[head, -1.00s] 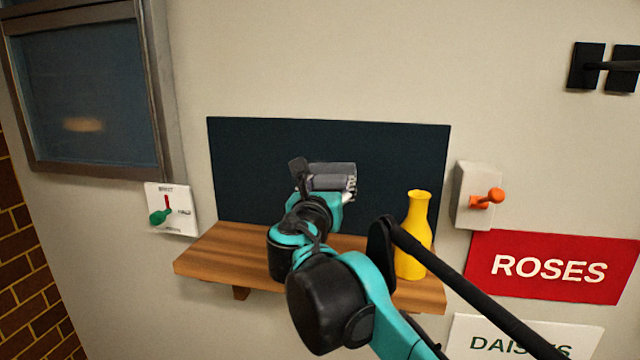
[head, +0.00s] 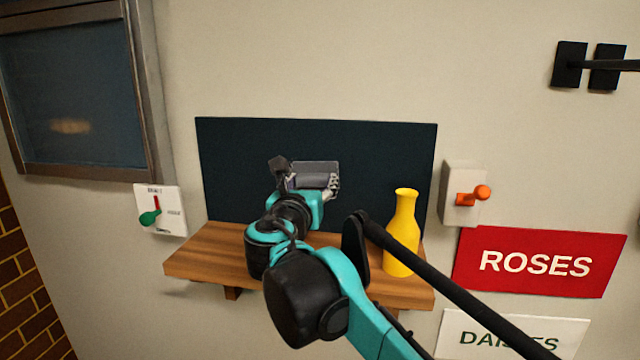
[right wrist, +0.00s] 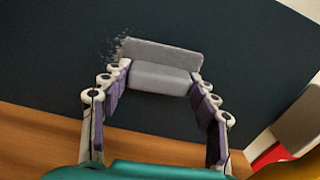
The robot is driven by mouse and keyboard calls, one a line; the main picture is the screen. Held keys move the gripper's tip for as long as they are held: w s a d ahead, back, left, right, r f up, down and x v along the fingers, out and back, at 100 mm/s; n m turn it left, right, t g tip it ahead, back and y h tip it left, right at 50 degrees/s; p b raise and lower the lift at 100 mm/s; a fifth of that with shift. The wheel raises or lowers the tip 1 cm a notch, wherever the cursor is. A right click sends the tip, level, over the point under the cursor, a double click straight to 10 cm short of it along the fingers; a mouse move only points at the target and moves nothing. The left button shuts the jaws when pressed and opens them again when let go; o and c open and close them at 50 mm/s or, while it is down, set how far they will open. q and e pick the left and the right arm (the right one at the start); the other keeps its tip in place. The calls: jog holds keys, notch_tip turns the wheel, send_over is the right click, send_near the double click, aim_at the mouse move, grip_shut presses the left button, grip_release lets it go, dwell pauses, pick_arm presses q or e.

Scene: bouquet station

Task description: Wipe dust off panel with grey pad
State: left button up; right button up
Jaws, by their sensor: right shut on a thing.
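The grey pad (head: 316,169) is in my right gripper (head: 318,185), in front of the middle of the dark panel (head: 385,150). In the right wrist view, the pad (right wrist: 160,78) sits between both fingers, with its far part at the dark panel (right wrist: 60,50). I cannot tell for sure whether it touches the panel. A small speckled patch of pale dust (right wrist: 118,47) shows on the panel at the pad's left edge. The pad and fingers may hide more of it. My left gripper is not in view.
A wooden shelf (head: 205,262) juts out below the panel. A yellow vase (head: 402,240) stands on it, right of my arm. A switch with an orange lever (head: 470,196) is right of the panel, and a green-lever switch (head: 160,210) is left.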

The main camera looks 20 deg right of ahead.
jog(key=shift+w+a+f, duration=0.1)
jog(key=shift+w+a, duration=0.65)
jog(key=shift+a, duration=0.35)
jog(key=shift+w+a+r, duration=0.1)
jog(key=shift+w+a, duration=0.6)
jog(key=shift+a, duration=0.4)
jog(key=shift+w+a+f, duration=0.1)
jog(key=shift+w+a, duration=0.65)
jog(key=shift+a, duration=0.35)
jog(key=shift+s+d, duration=0.1)
jog(key=shift+d, duration=0.05)
jog(key=shift+s, duration=0.15)
jog(key=shift+p+v, duration=0.3)
jog(key=shift+v, duration=2.6)
jog(key=v, duration=0.3)
